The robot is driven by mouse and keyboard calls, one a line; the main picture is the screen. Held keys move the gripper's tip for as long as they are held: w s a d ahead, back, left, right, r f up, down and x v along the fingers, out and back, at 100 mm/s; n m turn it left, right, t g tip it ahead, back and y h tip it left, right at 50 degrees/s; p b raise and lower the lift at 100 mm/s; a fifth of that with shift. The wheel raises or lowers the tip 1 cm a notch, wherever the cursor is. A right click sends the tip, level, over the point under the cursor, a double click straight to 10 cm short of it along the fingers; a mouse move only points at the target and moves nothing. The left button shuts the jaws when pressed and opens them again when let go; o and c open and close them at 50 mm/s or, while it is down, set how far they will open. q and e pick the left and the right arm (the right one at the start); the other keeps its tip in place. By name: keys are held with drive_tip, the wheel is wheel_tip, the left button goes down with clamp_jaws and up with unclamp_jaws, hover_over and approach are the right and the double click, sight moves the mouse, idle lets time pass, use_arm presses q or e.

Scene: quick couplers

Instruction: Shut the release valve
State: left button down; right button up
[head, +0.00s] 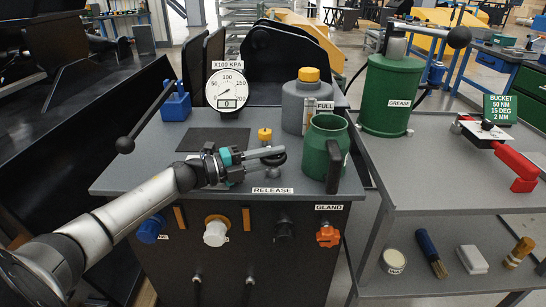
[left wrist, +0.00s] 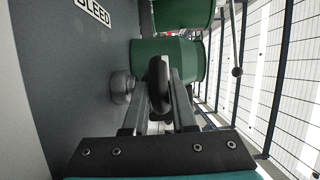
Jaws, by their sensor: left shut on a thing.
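The release valve has a black round knob (head: 274,158) on a metal stem, standing on the grey bench top behind the RELEASE label (head: 272,190). My left gripper (head: 272,152) reaches in from the left, low over the bench, with its fingers closed around the knob. In the left wrist view the black knob (left wrist: 158,82) sits edge-on between the two fingers (left wrist: 160,95), with the round metal valve body (left wrist: 122,88) to its left. The knob's turn position cannot be told. My right gripper is not in view.
A green jug (head: 322,150) stands close right of the knob. A small yellow-topped fitting (head: 265,136) is just behind. A pressure gauge (head: 228,88), a grey yellow-capped bottle (head: 305,100) and a black lever (head: 145,115) stand further back.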

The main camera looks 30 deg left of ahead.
use_arm(q)
drive_tip(key=c, duration=1)
unclamp_jaws()
drive_tip(key=shift+s+a, duration=0.3)
drive_tip(key=shift+s, duration=0.1)
drive_tip(key=p+v, duration=0.4)
drive_tip(key=v, duration=1)
drive_tip(key=shift+s, duration=0.15)
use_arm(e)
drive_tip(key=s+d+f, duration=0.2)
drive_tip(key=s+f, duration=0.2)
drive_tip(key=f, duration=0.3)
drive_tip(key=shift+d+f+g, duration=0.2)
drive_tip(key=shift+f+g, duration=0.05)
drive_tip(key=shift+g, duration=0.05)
